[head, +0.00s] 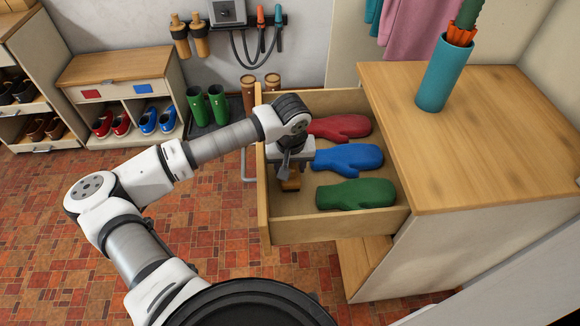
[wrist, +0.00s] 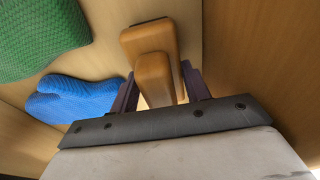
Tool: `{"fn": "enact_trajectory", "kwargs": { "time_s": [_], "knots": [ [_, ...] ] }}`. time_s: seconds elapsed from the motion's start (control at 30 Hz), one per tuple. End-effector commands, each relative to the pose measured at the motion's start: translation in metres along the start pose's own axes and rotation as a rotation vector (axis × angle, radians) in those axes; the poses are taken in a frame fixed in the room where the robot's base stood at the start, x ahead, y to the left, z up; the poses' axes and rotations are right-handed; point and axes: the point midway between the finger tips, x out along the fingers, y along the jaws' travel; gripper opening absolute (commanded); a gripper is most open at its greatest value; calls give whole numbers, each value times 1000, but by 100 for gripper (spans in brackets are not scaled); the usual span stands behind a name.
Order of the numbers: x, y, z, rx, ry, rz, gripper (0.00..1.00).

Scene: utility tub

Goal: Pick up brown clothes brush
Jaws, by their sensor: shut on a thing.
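The brown clothes brush (head: 291,183) is inside the open drawer (head: 262,212), near its front panel. My gripper (head: 289,168) reaches down into the drawer from above and is shut on the brush. In the wrist view the brush (wrist: 150,38) shows as two rounded brown wooden parts, the nearer one between the dark fingers of my gripper (wrist: 160,86). The head view does not show clearly whether the brush touches the drawer floor. My wrist hides part of the drawer.
Red (head: 341,127), blue (head: 348,158) and green (head: 356,194) mittens lie in the drawer to the right of my gripper. A teal vase (head: 437,82) stands on the cabinet top (head: 480,130). Boots and a shoe bench (head: 120,68) are at the back left. Tiled floor is clear at left.

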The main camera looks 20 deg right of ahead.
Motion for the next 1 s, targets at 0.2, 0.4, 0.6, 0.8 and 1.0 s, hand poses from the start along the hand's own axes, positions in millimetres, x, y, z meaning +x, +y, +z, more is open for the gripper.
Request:
{"fn": "enact_trajectory", "kwargs": {
  "time_s": [0.2, 0.4, 0.6, 0.8, 1.0],
  "knots": [
    [-23, 0, -4, 2, 4, -1, 21],
    [-66, 0, -11, 1, 6, -2, 21],
    [-122, 0, -19, 0, 6, -3, 21],
    [-167, 1, -25, 1, 4, -1, 21],
    [-190, 0, -29, 0, 1, -1, 21]
  ]
}}
